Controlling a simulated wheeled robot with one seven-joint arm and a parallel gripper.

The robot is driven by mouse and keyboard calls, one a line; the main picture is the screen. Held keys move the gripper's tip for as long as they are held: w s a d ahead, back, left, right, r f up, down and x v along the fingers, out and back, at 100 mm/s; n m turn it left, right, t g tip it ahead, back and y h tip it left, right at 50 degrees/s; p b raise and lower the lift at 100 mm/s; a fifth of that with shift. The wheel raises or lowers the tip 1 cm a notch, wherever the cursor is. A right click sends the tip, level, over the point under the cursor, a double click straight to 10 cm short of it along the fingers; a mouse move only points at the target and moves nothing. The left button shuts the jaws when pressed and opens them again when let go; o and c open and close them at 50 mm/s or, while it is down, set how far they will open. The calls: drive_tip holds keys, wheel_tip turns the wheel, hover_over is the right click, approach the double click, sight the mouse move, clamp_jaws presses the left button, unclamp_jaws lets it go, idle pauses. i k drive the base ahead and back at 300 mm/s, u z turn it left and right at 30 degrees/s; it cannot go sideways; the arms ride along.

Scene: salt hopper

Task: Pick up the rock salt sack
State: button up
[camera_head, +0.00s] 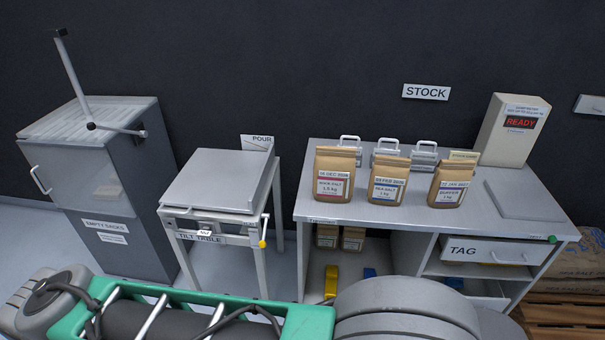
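The rock salt sack (333,181) is a brown paper sack with a white label reading rock salt. It stands upright at the left end of the grey stock table (400,210), left of the other sacks in its row. My arm crosses the bottom of the view in front of the tables. My gripper is not in view, so its state does not show.
A sea salt sack (387,183) and a third brown sack (449,187) stand to the right. Clamp-like metal handles (388,151) are behind them. The tilt table (220,180) and a grey cabinet (100,180) stand left. A READY box (513,130) is at the back right.

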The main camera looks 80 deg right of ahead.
sight(335, 168)
drive_tip(key=z, duration=0.25)
drive_tip(key=i, duration=1)
drive_tip(key=z, duration=1.4)
drive_tip(key=i, duration=1.15)
drive_tip(key=z, duration=0.35)
